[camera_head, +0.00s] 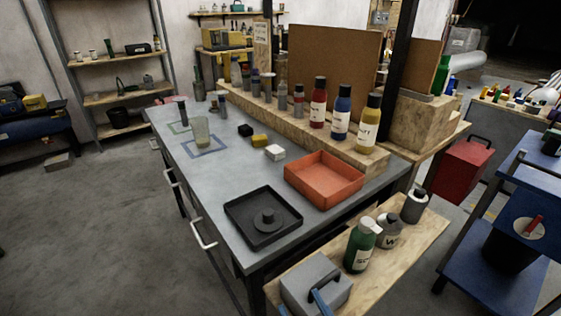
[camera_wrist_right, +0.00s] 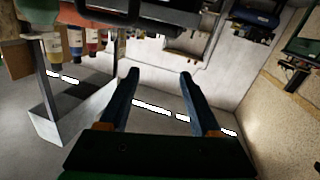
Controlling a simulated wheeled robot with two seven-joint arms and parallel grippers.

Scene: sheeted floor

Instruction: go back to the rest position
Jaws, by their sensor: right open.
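My right gripper (camera_wrist_right: 160,75) shows in the right wrist view. Its two dark fingers are spread wide apart, and nothing is between them. That view appears upside down, with the bottles at its upper left standing cap downward. My left gripper is not in view.
A grey workbench (camera_head: 225,170) holds an orange tray (camera_head: 325,165), a black tray (camera_head: 240,210), small blocks and a clear cup (camera_head: 201,131). Bottles line a wooden ledge (camera_head: 385,160) behind. A side shelf (camera_head: 415,245) carries bottles and a grey box (camera_head: 300,285).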

